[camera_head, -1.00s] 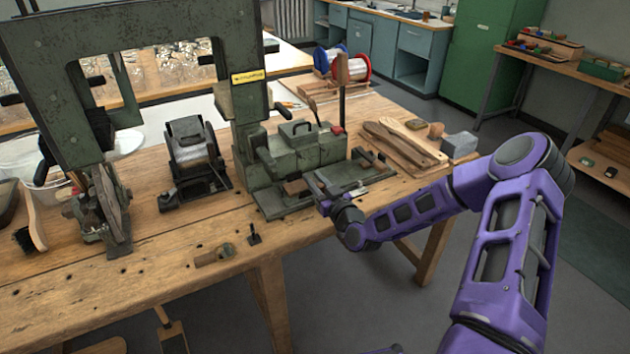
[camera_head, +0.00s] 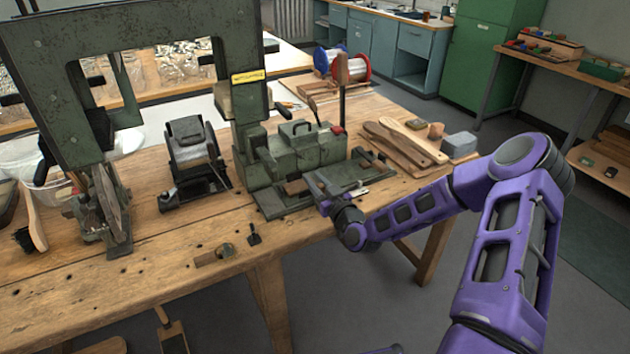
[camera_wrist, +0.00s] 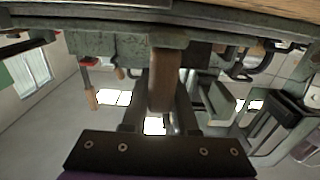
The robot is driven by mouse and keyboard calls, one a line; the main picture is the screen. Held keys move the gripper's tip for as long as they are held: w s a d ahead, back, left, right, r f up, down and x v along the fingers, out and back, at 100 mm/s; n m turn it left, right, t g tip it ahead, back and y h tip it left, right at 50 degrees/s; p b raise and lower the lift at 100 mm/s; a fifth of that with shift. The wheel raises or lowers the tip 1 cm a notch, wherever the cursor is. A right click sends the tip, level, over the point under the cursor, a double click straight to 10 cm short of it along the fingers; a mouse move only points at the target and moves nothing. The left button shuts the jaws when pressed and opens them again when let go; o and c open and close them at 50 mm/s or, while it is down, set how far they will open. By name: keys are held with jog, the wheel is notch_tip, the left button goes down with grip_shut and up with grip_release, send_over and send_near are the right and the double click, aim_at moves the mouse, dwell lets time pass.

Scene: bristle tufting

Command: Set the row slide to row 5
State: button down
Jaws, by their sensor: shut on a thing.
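The green tufting machine (camera_head: 300,151) stands on the wooden bench, with its flat row slide (camera_head: 345,180) along the front. A small wooden knob (camera_head: 296,187) sits at the slide's left front, and a pale mark (camera_head: 357,191) shows on the slide's front edge. My gripper (camera_head: 318,185) is at the front of the slide, just right of the knob. In the wrist view my gripper (camera_wrist: 160,108) has its two dark fingers on either side of a wooden handle (camera_wrist: 165,80) and is shut on it. Row numbers are too small to read.
A dark clamp-like device (camera_head: 190,160) stands left of the machine. Wooden brush backs (camera_head: 405,142) and a grey block (camera_head: 460,143) lie to the right.

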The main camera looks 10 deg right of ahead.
jog(key=s+a, duration=0.1)
jog(key=a, duration=0.3)
jog(key=s+a+b, duration=0.1)
jog(key=a, duration=0.2)
jog(key=s+a+b, duration=0.1)
jog(key=a, duration=0.3)
jog(key=shift+s+a, duration=0.35)
jog(key=shift+s, duration=0.05)
jog(key=c, duration=0.7)
grip_release()
jog(key=shift+a, duration=0.15)
jog(key=shift+s+d, duration=0.25)
jog(key=shift+s, duration=0.1)
jog(key=p+v, duration=0.5)
jog(key=v, duration=1.1)
jog(key=shift+s, duration=0.35)
